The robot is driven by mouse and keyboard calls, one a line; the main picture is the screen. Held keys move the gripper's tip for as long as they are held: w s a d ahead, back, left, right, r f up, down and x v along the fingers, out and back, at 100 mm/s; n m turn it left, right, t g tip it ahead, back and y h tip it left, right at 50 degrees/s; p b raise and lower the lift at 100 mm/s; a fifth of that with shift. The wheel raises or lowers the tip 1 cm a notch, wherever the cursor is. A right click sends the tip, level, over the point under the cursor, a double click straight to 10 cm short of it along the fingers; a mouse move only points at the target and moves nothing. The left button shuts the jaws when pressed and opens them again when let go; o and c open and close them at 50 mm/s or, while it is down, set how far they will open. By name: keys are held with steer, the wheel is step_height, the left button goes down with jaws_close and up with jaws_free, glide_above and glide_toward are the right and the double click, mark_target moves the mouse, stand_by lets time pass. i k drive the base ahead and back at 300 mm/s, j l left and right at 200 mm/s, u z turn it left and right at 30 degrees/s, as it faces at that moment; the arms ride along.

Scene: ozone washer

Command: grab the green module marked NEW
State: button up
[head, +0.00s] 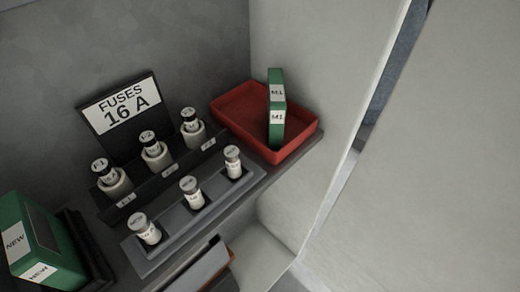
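The green module marked NEW (45,245) stands at the lower left of the head view, partly cut off by the frame's left edge. It is a green box with white NEW labels and a dark panel on its side. It sits at a dark holder (88,250); how it is seated there is not clear. Another green module, marked M1 (276,105), stands upright in the red tray (227,104) at the upper right. My gripper is not in view.
A black fuse rack (205,148) with a "FUSES 16 A" sign (122,106) holds several white fuses. A grey strip (163,238) in front holds 3 more. Pale walls stand behind and to the right. The shelf edge (262,187) runs diagonally below the tray.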

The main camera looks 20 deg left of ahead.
mark_target(40, 248)
steer(key=k+l+u, duration=0.15)
steer(key=l+u, duration=0.25)
steer(key=k+l+u, duration=0.2)
steer(key=u, duration=0.2)
steer(key=k+l+u, duration=0.2)
steer(key=l+u, duration=0.2)
